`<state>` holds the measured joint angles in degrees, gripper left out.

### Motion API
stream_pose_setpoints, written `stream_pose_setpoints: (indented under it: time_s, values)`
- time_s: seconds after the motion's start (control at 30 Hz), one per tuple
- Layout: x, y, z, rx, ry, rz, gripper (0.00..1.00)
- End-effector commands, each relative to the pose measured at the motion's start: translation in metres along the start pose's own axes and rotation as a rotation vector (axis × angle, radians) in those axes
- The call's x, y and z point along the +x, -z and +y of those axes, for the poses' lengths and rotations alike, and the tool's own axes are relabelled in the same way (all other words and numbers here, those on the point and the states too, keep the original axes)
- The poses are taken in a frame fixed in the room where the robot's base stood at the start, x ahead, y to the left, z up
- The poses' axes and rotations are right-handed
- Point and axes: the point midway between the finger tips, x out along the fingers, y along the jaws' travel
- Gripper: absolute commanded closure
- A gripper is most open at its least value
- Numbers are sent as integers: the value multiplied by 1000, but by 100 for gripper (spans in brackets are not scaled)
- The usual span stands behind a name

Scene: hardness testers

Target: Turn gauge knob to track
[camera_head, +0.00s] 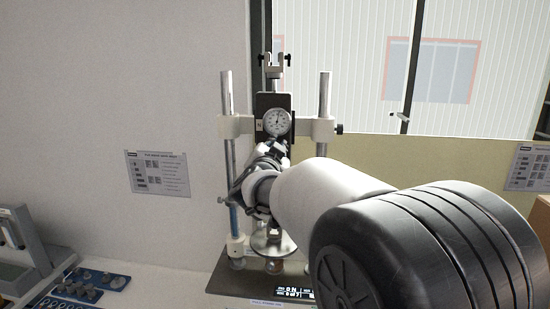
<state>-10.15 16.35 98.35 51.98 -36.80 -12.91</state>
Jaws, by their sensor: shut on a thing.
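A hardness tester stands on the bench, with two upright posts (325,100) and a crossbar (237,127). A round white dial gauge (276,122) sits at its middle on a dark plate. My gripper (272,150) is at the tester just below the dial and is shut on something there. My wrist and arm cover the tester's middle and right side, so the gauge knob and the fingertips cannot be made out clearly. A round metal plate (273,244) shows below my gripper. A small lit display (293,292) is on the dark base (240,281).
A blue tray (88,284) with several metal pieces lies at the lower left, next to a grey device (22,248). Instruction sheets hang on the wall (158,173) at left and on the right. A window is behind the tester.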

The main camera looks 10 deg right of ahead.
Motion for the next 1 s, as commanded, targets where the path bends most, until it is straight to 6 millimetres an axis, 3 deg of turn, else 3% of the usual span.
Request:
stream_pose_setpoints:
  time_s: [0.6,1.0]
  values:
    - [0,-2,0,564,0,-1,100]
    - [0,-1,-1,775,-1,-2,100]
